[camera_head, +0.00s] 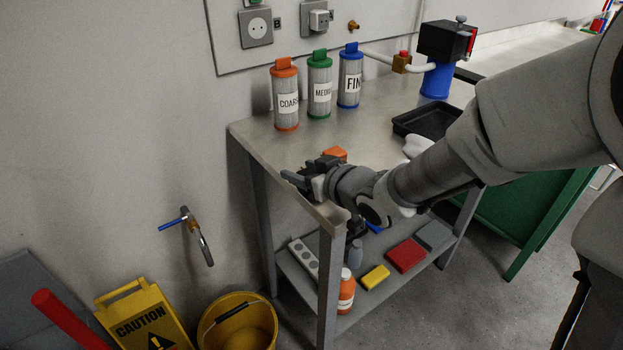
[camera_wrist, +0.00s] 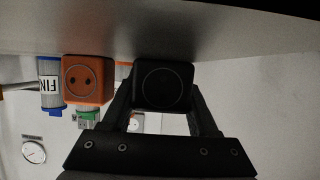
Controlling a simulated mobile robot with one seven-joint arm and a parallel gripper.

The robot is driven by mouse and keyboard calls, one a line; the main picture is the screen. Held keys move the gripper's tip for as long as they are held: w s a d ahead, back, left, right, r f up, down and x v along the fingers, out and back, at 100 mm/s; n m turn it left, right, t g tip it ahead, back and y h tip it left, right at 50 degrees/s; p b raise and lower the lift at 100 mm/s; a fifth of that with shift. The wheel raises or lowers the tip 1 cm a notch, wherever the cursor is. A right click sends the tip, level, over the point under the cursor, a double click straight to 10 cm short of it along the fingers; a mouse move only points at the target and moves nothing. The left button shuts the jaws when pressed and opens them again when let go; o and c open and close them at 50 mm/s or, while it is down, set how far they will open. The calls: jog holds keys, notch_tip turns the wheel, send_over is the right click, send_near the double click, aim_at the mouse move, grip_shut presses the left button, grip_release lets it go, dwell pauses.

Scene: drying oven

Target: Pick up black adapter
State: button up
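The black adapter (camera_wrist: 163,86) is a dark block with a round socket face. In the wrist view, which is upside down, it sits between the two fingers of my gripper (camera_wrist: 163,105), against the worktop surface. The fingers lie along both its sides with no clear gap, but I cannot tell whether they press on it. In the head view my gripper (camera_head: 309,177) is low over the front left corner of the metal table (camera_head: 262,137). There the adapter is hard to tell apart from the dark fingers.
An orange adapter (camera_wrist: 88,80) stands close beside the black one, also in the head view (camera_head: 335,154). Three labelled canisters (camera_head: 319,84) stand at the back. A black tray (camera_head: 428,121) lies to the right. A lower shelf (camera_head: 318,290) holds several items.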

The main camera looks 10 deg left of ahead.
jog(key=c, duration=0.8)
jog(key=shift+r, duration=0.15)
